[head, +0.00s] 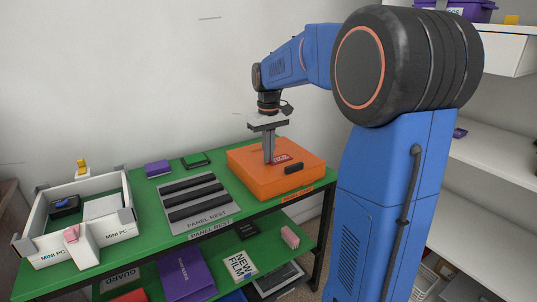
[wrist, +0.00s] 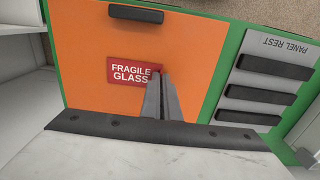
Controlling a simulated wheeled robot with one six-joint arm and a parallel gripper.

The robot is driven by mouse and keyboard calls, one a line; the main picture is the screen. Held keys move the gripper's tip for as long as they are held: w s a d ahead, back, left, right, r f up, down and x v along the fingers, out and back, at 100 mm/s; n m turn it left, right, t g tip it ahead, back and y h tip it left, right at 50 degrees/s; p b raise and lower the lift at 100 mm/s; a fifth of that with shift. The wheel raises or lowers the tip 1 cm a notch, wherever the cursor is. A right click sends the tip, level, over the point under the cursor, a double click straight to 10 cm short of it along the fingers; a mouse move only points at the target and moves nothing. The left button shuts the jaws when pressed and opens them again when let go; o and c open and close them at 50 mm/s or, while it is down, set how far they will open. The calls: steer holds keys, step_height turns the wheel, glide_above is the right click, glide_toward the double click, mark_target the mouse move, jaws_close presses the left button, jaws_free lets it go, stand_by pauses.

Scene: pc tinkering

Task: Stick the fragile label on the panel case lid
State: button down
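The fragile label (wrist: 131,73) is a small red rectangle with white "FRAGILE GLASS" lettering. It lies flat against the lid of the orange panel case (head: 258,178); I cannot tell whether it fully touches. It also shows in the head view (head: 282,158), beside my fingers. My gripper (wrist: 158,76) points down over the lid, its two fingers close together at one end of the label, seemingly pinching that edge. The fingertips hide that end. The lid (wrist: 90,50) is closed, with a black handle (wrist: 135,13) on its front side.
The case stands at the right end of the green bench (head: 138,190). Left of it are the grey panel rest (head: 172,222) with black bars and the white mini PC tray (head: 32,225). A purple box (head: 157,168) and a green-edged black item (head: 195,159) lie behind.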

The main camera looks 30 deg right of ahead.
steer(key=c, duration=1.9)
jaws_free()
steer(key=shift+c, duration=0.2)
step_height(320, 180, up, 17)
steer(key=shift+r, duration=0.15)
steer(key=shift+s, duration=0.1)
steer(key=s+a+f+t, duration=0.1)
steer(key=s+a+f, duration=0.3)
steer(key=s, duration=0.3)
steer(key=s+a+f+t, duration=0.1)
steer(key=s+a+f, duration=0.25)
steer(key=s, duration=0.45)
steer(key=s+a+f+t, duration=0.2)
steer(key=s+a+f, duration=0.2)
steer(key=s+f, duration=1.1)
steer(key=shift+f+t, duration=0.4)
steer(key=shift+f, duration=0.05)
